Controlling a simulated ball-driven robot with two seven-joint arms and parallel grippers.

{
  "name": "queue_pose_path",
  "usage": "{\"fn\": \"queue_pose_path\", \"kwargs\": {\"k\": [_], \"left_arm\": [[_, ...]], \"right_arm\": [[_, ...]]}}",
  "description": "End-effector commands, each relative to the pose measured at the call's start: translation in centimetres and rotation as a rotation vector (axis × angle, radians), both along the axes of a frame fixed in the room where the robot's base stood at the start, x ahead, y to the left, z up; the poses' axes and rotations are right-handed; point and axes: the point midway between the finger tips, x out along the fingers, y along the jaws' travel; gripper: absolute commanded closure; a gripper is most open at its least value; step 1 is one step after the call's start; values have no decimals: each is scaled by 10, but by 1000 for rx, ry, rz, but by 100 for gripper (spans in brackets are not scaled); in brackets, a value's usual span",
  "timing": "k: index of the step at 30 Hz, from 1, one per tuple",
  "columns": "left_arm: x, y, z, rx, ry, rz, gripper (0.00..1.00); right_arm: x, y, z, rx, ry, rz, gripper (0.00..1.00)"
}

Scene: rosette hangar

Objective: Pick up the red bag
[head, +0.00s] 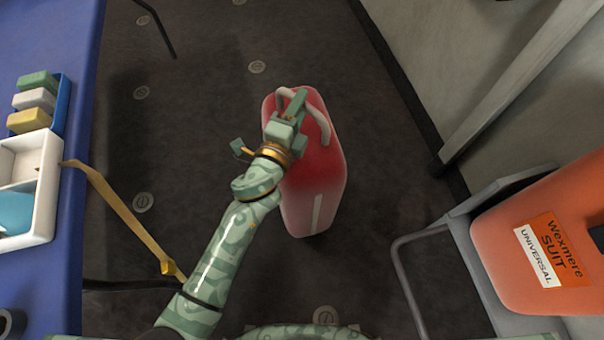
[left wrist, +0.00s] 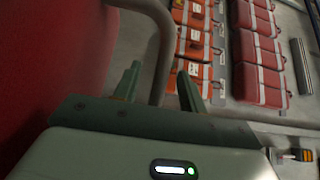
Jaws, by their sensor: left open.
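The red bag (head: 312,190) stands upright on the dark floor in the middle of the head view. It has a pale looped handle (head: 318,117) on top and a white stripe on its side. My left gripper (head: 293,103) is over the top of the bag at the handle, with its fingers open. In the left wrist view, the grey handle (left wrist: 163,60) passes between the two open fingertips (left wrist: 158,85), and the red bag (left wrist: 50,60) fills the left side. Whether a finger touches the handle, I cannot tell. My right gripper is not in view.
A blue table (head: 70,130) with a white tray (head: 47,195) stands at the left, a yellow strap (head: 120,207) hanging from it. At the right are a metal-framed seat (head: 405,260) and an orange suit bag (head: 500,235). Dark floor surrounds the red bag.

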Motion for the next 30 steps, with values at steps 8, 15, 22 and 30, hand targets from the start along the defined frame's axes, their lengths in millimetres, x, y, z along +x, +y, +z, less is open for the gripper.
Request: {"fn": "queue_pose_path", "kwargs": {"k": [8, 15, 22, 30], "left_arm": [[2, -1, 0, 0, 0, 0, 67], [2, -1, 0, 0, 0, 0, 100], [2, -1, 0, 0, 1, 0, 100], [2, -1, -1, 1, 2, 0, 100]], "right_arm": [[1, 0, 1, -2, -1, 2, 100], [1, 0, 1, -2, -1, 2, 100], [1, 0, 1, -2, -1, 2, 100], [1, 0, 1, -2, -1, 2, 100]]}}
